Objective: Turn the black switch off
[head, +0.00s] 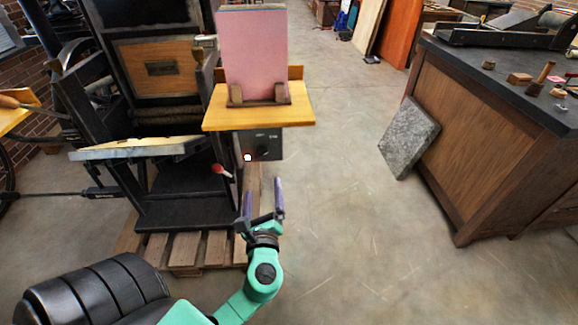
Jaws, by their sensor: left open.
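A dark switch box (270,141) hangs under the front of the yellow wooden shelf on the press. The black switch (262,151) is a round knob on its face; small labels sit above it, too small to read. A small pale light with a reddish rim (248,157) shows at the box's lower left. My left gripper (263,190) is open and empty, below the box in the picture, its fingers pointing up toward it and apart from the switch. The knob's exact setting is too small to tell. My right gripper is out of view.
The yellow shelf (220,116) holds a pink stack of sheets (252,55) above the box. The black press (165,200) stands left on a wooden pallet (186,250), with a red-and-white handle (222,171) nearby.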

